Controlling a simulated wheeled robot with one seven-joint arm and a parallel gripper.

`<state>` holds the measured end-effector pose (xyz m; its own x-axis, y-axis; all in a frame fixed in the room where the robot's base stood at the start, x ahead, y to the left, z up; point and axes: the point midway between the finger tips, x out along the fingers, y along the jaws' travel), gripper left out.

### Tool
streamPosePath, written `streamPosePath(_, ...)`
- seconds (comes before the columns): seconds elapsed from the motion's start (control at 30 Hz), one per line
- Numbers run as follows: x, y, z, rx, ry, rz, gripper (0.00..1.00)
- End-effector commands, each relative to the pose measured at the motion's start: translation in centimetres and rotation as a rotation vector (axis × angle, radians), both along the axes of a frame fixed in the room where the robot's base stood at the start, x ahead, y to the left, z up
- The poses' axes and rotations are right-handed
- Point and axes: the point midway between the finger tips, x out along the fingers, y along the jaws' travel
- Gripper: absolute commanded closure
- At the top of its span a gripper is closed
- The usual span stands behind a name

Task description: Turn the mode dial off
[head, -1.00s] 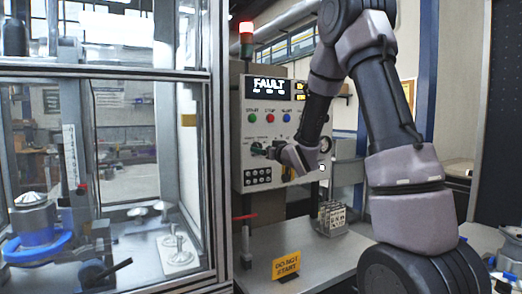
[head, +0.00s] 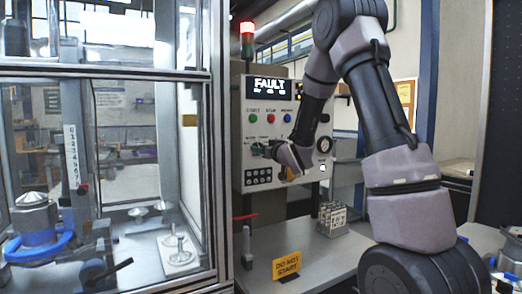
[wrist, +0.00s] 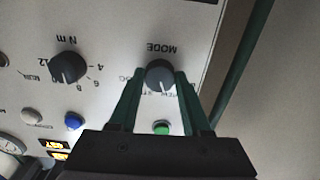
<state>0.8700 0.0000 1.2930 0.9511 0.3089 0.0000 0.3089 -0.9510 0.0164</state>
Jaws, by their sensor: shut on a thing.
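The mode dial (wrist: 160,73) is a dark round knob on the pale control panel, under its upside-down MODE label in the wrist view. My gripper (wrist: 158,80) is shut on it, one green finger on each side. Lettering around the dial is partly covered by the fingers, and I cannot tell clearly which mark the dial points to. In the head view my gripper (head: 265,150) is at the left of the panel (head: 240,165), and the dial is mostly hidden there.
The panel display (head: 271,86) reads FAULT, and a red lamp (head: 247,28) glows above. Close to my gripper are the N m knob (wrist: 68,67), a green button (wrist: 162,127) and a blue button (wrist: 73,121). A glazed cabinet (head: 219,200) stands left; a yellow sign (head: 286,266) stands on the bench.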

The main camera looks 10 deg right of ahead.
Motion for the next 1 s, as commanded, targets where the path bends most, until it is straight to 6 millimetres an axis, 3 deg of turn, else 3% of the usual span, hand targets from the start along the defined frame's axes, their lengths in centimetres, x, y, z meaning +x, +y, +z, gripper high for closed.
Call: streamPosePath(1.0, 0.01, -0.10, 0.01, -0.655, -0.212, 0.001, 1.00)
